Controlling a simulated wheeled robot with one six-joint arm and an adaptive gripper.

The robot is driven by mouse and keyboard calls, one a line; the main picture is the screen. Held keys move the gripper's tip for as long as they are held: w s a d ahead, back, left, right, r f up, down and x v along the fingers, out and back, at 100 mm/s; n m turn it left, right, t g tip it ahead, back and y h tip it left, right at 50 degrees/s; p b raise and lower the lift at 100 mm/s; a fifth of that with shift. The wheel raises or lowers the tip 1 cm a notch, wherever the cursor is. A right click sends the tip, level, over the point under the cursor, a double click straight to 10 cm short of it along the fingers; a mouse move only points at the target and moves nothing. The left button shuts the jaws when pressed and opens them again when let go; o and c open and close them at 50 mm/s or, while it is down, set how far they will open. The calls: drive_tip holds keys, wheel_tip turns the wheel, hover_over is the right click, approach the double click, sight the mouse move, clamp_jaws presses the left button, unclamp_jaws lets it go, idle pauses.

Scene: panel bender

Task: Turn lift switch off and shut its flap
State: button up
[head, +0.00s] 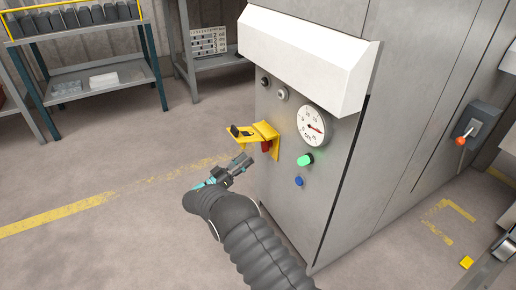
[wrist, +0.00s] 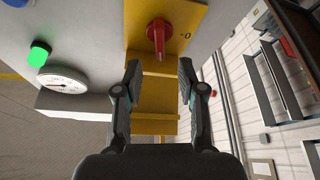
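The lift switch is a red rotary knob (head: 266,146) on a yellow plate on the grey cabinet front. In the wrist view the red knob (wrist: 158,35) has its handle pointing down the picture, and a "0" mark is on the plate to its right. The yellow flap (head: 243,134) stands open, sticking out from the panel above the knob. In the wrist view the flap (wrist: 156,98) shows between my fingers. My gripper (head: 240,163) is open and empty, in front of and slightly below the flap. It also shows in the wrist view (wrist: 159,75), its fingers apart.
A round gauge (head: 312,126), a lit green button (head: 305,160) and a blue button (head: 299,181) sit right of the switch. A white hood (head: 300,58) juts out above. Shelving (head: 85,75) stands at the back left. The floor left of the cabinet is clear.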

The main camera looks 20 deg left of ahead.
sight(262, 146)
drive_tip(key=x, duration=0.7)
drive_tip(key=shift+w+d+p, duration=0.15)
drive_tip(key=shift+p, duration=0.25)
clamp_jaws()
